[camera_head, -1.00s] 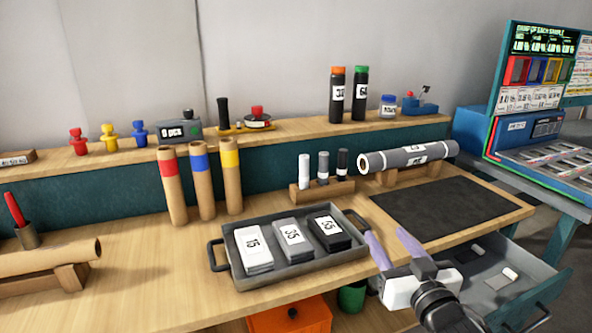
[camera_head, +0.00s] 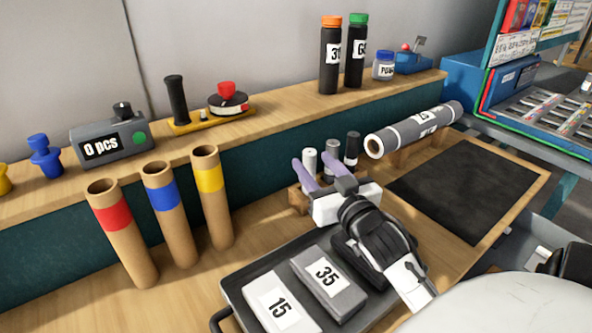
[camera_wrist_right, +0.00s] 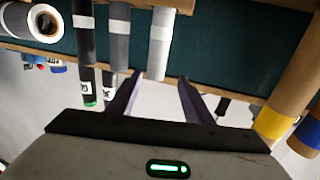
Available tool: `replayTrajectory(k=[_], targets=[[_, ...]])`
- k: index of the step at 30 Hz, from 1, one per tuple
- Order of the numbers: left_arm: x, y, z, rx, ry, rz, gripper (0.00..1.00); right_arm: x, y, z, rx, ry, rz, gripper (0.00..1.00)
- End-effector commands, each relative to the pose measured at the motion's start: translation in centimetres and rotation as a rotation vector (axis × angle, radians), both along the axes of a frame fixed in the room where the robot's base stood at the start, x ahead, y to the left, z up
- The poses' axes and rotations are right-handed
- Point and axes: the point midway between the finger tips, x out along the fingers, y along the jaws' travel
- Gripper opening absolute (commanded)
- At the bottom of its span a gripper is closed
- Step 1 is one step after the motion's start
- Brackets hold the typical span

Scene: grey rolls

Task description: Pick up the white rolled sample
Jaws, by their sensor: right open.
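The white rolled sample (camera_head: 309,160) stands upright in the small wooden rack, left of a grey roll (camera_head: 332,158) and a black roll (camera_head: 351,150). It also shows in the right wrist view (camera_wrist_right: 160,45), where the picture is upside down. My right gripper (camera_head: 317,161) is open, its two purple fingers pointing at the rack. In the right wrist view, the gripper (camera_wrist_right: 159,80) has the white roll in line with the gap between its fingers. I cannot tell whether they touch it. The gripper partly hides the rack. My left gripper is not in view.
A dark tray (camera_head: 232,294) with numbered sample blocks lies below my right arm. Red, blue and yellow-banded tubes (camera_head: 170,215) stand to the left. A large grey roll (camera_head: 415,128) lies on a stand to the right, beside a black mat (camera_head: 470,190).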

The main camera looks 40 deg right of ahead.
Motion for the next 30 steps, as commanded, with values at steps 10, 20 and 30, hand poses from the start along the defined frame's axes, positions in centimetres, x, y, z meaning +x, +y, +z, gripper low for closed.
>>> replayTrajectory(k=[10,20,30], targets=[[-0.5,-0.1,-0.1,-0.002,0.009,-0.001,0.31,3.9,-1.4,0.1,-0.002,-0.002,0.0,0.46],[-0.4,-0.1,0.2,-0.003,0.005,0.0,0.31,7.8,-3.4,0.0,-0.001,-0.002,0.0,0.46],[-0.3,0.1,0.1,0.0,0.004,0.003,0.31,8.3,-3.6,-0.1,0.0,0.0,0.0,0.43]])
